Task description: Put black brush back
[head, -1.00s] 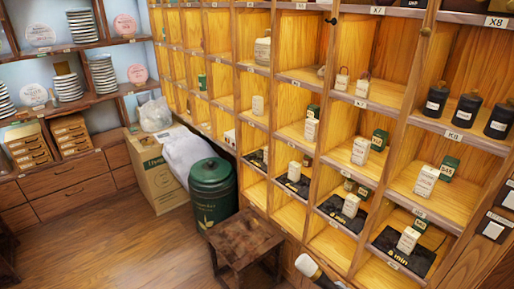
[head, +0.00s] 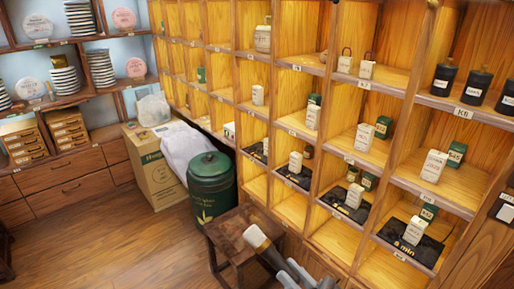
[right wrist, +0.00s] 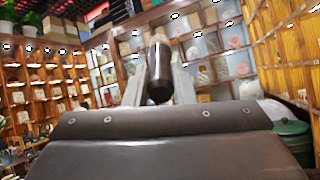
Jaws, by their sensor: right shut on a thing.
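The black brush (head: 268,250) is at the bottom centre of the head view, a dark rod with a pale, blunt end pointing up and left. My right gripper (head: 287,272) is shut on it, with its grey fingers around the dark part. In the right wrist view the brush (right wrist: 160,76) shows as a dark cylinder, held between the two fingers of the right gripper. The brush is in the air in front of the wooden shelf (head: 335,183). My left gripper is not in view.
A small wooden stool (head: 230,226) stands behind the brush, partly covered by it. A dark green canister (head: 211,187) and a cardboard box (head: 157,178) stand beyond. The cubbies hold small boxes, and black jars (head: 473,107) stand upper right. Open floor lies left.

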